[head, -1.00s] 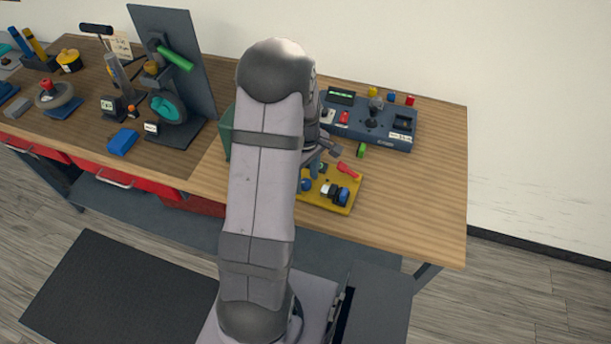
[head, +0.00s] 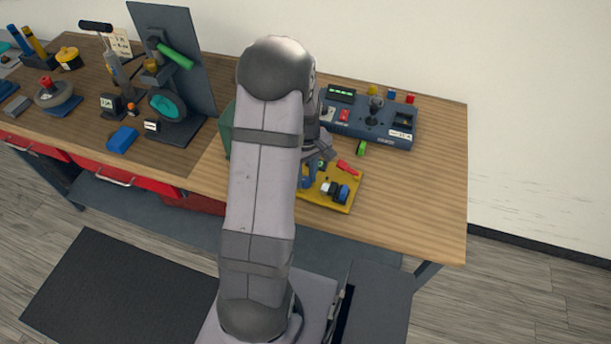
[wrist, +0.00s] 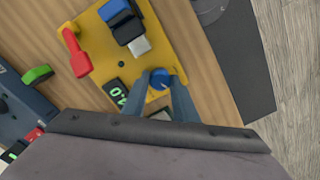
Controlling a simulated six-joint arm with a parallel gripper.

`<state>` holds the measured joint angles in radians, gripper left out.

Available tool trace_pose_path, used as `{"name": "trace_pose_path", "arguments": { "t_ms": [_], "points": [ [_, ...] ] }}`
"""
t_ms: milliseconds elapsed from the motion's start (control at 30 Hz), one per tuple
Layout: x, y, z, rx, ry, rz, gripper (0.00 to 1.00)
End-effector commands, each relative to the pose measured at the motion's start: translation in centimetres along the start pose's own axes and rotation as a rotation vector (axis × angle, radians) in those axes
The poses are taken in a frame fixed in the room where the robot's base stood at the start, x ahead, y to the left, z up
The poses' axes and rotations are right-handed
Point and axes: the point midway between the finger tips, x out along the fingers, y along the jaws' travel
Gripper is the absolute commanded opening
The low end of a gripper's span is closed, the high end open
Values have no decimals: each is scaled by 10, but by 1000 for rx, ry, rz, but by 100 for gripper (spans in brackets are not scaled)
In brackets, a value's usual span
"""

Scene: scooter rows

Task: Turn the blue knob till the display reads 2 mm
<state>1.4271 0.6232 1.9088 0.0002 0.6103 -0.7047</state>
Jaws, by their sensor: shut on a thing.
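The blue knob (wrist: 160,77) stands on the yellow board (wrist: 182,62). In the wrist view my gripper (wrist: 160,84) is shut on the knob, one finger on each side. A small dark display (wrist: 115,93) with green digits sits just left of the knob; the digits are rotated and too blurred to read surely. In the head view my arm and fingers cover the knob; the yellow board (head: 323,205) shows to their right.
A red lever (wrist: 75,52) and a blue, black and white rocker group (wrist: 125,25) share the board. A green part (wrist: 37,75) and a blue-grey control box (head: 372,128) are close by. Bare tabletop (head: 420,210) lies right of the board.

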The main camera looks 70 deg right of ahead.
Motion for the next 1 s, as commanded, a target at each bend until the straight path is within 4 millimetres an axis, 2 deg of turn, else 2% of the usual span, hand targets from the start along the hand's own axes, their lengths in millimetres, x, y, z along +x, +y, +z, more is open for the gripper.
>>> {"name": "trace_pose_path", "arguments": {
  "t_ms": [200, 500, 533, 600, 1000],
  "points": [
    [-1, 0, 0, 122, 1, 1, 4],
    [-1, 1, -1, 128, 2, 2, 4],
    [-1, 1, -1, 128, 2, 2, 33],
    [-1, 1, -1, 128, 2, 2, 45],
    [-5, 1, -1, 127, 3, 2, 45]
  ]
}}
